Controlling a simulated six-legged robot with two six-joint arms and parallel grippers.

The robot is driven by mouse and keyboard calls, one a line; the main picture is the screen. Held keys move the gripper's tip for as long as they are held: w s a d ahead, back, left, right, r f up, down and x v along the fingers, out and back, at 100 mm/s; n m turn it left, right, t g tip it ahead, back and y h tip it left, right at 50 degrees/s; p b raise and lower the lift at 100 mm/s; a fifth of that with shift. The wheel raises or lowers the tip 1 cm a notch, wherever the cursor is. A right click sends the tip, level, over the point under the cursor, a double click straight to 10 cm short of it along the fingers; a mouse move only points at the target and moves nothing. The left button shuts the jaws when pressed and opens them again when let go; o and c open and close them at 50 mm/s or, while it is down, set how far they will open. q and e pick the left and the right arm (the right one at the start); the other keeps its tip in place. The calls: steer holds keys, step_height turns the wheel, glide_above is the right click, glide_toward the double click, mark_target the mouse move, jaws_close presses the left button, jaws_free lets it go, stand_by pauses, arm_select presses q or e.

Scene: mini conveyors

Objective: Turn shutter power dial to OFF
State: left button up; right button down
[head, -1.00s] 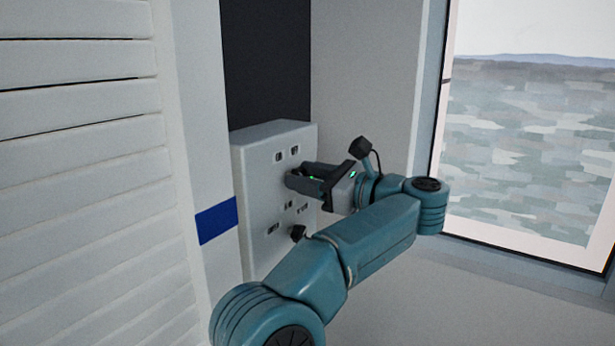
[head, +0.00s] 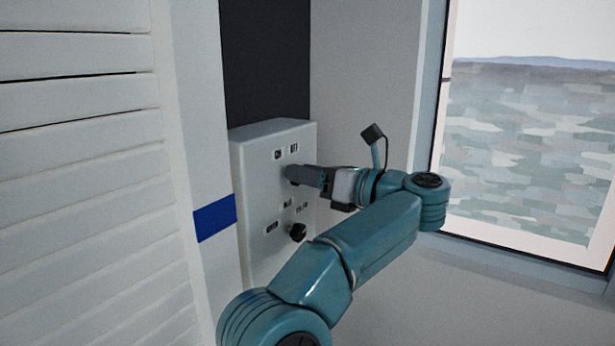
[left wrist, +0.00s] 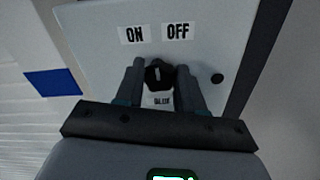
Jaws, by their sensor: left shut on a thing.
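A pale control box (head: 262,190) is on the wall in the head view. My left gripper (head: 291,174) is at its upper front face, fingertips at the panel. In the left wrist view, the gripper (left wrist: 160,82) is shut on a black dial (left wrist: 158,75), one finger on each side. The dial has a pale pointer mark, which seems to point up between the ON label (left wrist: 134,34) and the OFF label (left wrist: 178,31); its exact angle is hard to read. In the head view the fingers hide this dial.
A second black knob (head: 298,232) sits lower on the box, with small labels around it. White slatted shutters (head: 80,180) stand at the left, beside a post with a blue band (head: 215,219). A window (head: 530,130) is at the right.

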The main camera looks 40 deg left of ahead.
arm_select(q)
steer(key=shift+w+f+m, duration=0.1)
steer(key=shift+m, duration=1.55)
steer(key=shift+w+f+m, duration=0.1)
steer(key=shift+m, duration=1.55)
steer(key=o, duration=1)
steer(key=shift+s, duration=0.1)
steer(key=shift+o, duration=0.2)
